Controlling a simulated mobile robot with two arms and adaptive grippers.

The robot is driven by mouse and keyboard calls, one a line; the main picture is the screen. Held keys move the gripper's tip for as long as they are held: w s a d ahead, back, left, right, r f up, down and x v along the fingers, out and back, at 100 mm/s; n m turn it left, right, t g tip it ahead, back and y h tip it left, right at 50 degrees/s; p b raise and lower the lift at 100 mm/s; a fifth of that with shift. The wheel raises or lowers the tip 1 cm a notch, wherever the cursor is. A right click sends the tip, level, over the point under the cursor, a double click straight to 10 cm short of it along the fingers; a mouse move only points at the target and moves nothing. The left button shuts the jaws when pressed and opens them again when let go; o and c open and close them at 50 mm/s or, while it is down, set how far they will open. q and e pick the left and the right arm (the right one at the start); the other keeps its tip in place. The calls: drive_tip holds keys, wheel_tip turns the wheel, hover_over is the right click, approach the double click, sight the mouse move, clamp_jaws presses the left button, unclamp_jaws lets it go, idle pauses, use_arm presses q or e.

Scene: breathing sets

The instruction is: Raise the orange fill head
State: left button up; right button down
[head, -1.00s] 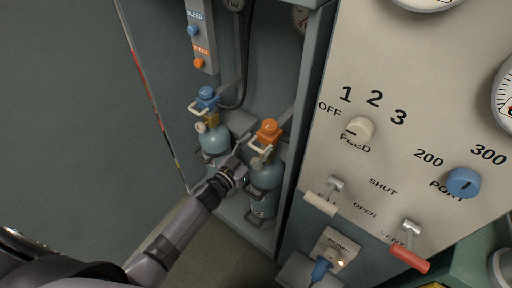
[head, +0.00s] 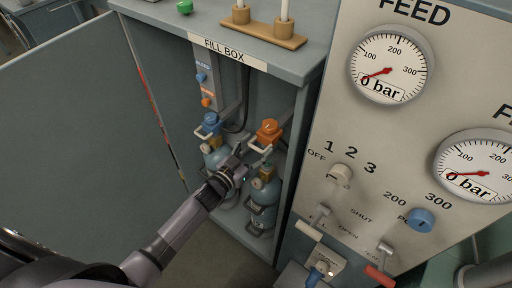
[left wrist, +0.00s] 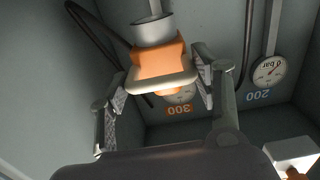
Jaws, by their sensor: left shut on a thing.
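The orange fill head (head: 269,130) has a cream loop handle (head: 261,147) and stands in the fill box over the right blue-grey cylinder (head: 263,192). The cylinder's brass valve (head: 262,173) shows below it, with the head apparently lifted off it. My left gripper (head: 247,163) is at the handle and shut on it. In the left wrist view the orange head (left wrist: 157,54) shows above the handle (left wrist: 160,82), between the two fingers (left wrist: 160,90). The exact finger contact is partly hidden. My right gripper is not in view.
A blue fill head (head: 210,124) sits on the left cylinder (head: 214,157), close beside my arm. The box's side wall and the control panel (head: 350,130) bound the right side.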

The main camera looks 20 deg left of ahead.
use_arm(q)
drive_tip(key=shift+w+r, duration=0.2)
drive_tip(key=shift+r, duration=0.35)
drive_tip(key=o, duration=1.7)
drive_tip(key=shift+s+f, duration=0.15)
drive_tip(key=shift+f, duration=0.15)
drive_tip(key=shift+s, duration=0.15)
drive_tip(key=v, duration=1.1)
drive_tip(key=shift+s+a, duration=0.2)
drive_tip(key=shift+s, duration=0.15)
